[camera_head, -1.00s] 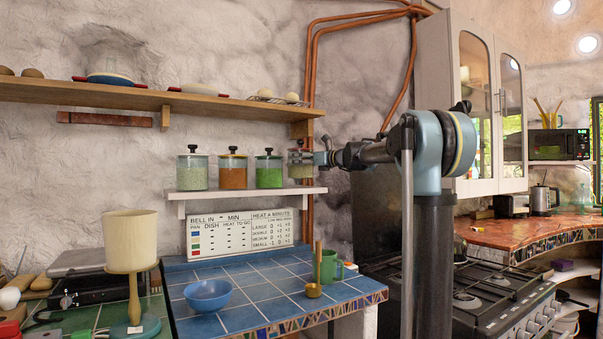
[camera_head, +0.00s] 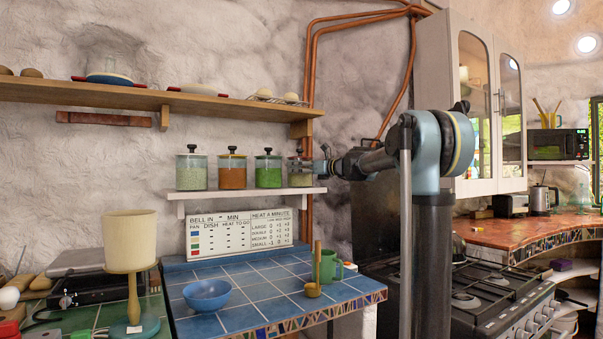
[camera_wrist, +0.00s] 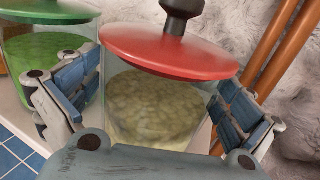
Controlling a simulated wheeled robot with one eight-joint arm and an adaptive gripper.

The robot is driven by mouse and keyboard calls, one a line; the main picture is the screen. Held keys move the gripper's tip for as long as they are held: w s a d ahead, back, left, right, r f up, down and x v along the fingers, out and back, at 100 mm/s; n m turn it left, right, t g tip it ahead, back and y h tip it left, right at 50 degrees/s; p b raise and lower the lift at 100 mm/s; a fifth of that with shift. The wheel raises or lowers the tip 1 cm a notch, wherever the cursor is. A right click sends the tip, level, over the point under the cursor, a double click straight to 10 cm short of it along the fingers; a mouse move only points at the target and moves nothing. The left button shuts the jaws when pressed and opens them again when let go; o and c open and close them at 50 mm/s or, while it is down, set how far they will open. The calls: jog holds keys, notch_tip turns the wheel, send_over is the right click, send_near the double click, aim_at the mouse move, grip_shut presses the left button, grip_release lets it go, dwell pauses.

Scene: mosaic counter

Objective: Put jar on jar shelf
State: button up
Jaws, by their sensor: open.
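The jar with a red lid, dark knob and pale beans (camera_wrist: 155,105) fills the middle of the wrist view. In the head view this jar (camera_head: 298,176) appears to stand at the right end of the white jar shelf (camera_head: 245,193), level with the other jars. My gripper (camera_wrist: 160,78) is open, with one finger on each side of the jar. In the head view my gripper (camera_head: 316,168) reaches the jar from the right. The jar's base is hidden by my gripper in the wrist view.
A green-lidded jar (camera_head: 268,172) stands close to the left, also in the wrist view (camera_wrist: 45,50). An orange jar (camera_head: 232,172) and a pale green jar (camera_head: 191,172) stand further left. Copper pipes (camera_head: 308,100) run just right of the shelf. A wooden shelf (camera_head: 150,97) hangs above.

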jog(key=shift+d, duration=0.1)
jog(key=v, duration=1.2)
jog(key=shift+s, duration=0.1)
